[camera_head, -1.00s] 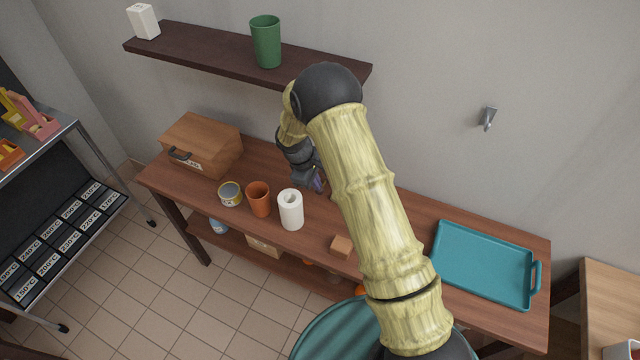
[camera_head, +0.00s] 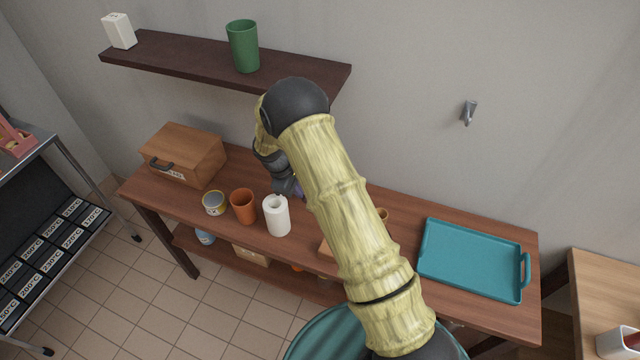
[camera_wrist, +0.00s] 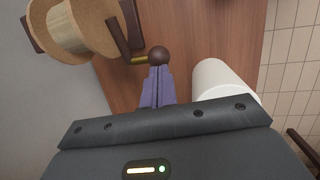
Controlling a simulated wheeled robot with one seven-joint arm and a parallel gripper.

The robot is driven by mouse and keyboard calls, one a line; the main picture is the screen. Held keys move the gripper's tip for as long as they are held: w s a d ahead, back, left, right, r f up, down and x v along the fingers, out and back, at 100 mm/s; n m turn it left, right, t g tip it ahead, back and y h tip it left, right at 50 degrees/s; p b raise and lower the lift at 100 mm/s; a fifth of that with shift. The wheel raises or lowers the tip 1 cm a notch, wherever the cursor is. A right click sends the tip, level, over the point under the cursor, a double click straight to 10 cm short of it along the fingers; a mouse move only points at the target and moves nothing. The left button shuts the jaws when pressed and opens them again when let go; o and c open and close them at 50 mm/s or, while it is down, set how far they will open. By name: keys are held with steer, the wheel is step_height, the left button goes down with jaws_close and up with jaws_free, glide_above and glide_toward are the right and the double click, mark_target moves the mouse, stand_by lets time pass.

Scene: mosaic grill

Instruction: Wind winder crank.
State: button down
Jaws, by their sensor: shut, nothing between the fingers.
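The winder (camera_wrist: 82,27) shows in the wrist view at the upper left, with a pale wooden spool and dark brown end pieces. Its crank (camera_wrist: 118,32) is a dark arm with a brass pin and a round dark brown knob (camera_wrist: 158,55). My gripper (camera_wrist: 158,72) has purple fingers, shut and empty, with their tips right at the knob; whether they touch it I cannot tell. In the head view my gripper (camera_head: 299,190) is over the workbench, mostly hidden behind my arm.
A white paper roll (camera_head: 277,216) stands close beside my gripper. An orange cup (camera_head: 243,206), a tin (camera_head: 214,202) and a wooden box (camera_head: 184,154) are farther left on the workbench (camera_head: 400,285). A teal tray (camera_head: 470,260) lies right. A shelf (camera_head: 190,66) overhangs behind.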

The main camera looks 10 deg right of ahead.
steer(key=shift+r, duration=0.1)
steer(key=w+a+r, duration=0.1)
steer(key=a+r, duration=0.6)
steer(key=r, duration=0.4)
steer(key=shift+w+a+r+b, duration=0.15)
steer(key=shift+w+r+b, duration=0.05)
steer(key=shift+r+b, duration=0.15)
stand_by(0.5)
steer(key=s+d+r+m+y, duration=0.1)
steer(key=s+d+m, duration=0.3)
steer(key=s, duration=0.4)
steer(key=s+d+r+m+t+y, duration=0.1)
steer(key=s+d+r+m, duration=0.3)
steer(key=s+d, duration=0.3)
steer(key=s+d+r+m+t+y, duration=0.1)
steer(key=s+d+r+m, duration=0.2)
steer(key=s, duration=0.7)
steer(key=d, duration=0.2)
steer(key=shift+s+d+m+y, duration=0.3)
steer(key=shift+d+m, duration=0.05)
steer(key=shift+m, duration=0.05)
